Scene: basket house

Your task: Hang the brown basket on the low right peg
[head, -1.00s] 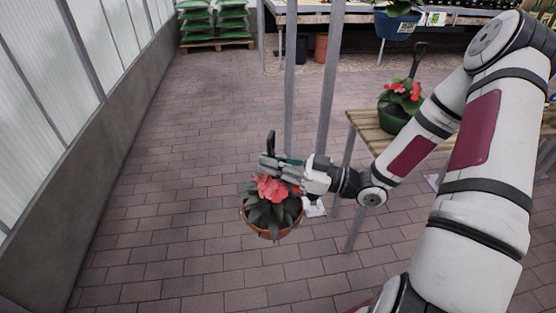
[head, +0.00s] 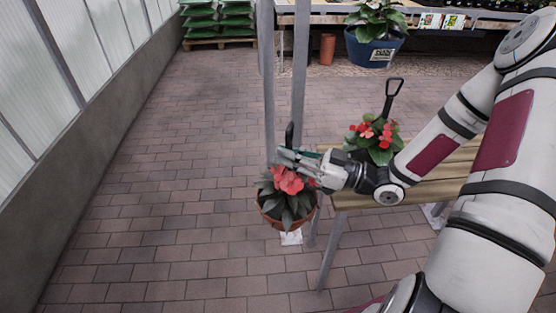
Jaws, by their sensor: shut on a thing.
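The brown basket (head: 287,213) is a round terracotta-brown pot with dark leaves and red flowers. It hangs upright below my gripper (head: 287,154), clear of the floor. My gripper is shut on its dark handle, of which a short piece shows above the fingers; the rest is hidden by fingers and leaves. Two grey metal posts (head: 299,75) stand just behind the gripper. I cannot make out the low right peg in this view.
A wooden bench (head: 430,185) stands right of the basket, partly behind my arm. On it is a red-flowered plant (head: 372,135) with an upright dark handle. Stacked green bags (head: 218,22) lie far back left. The paved floor (head: 165,170) at left is clear.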

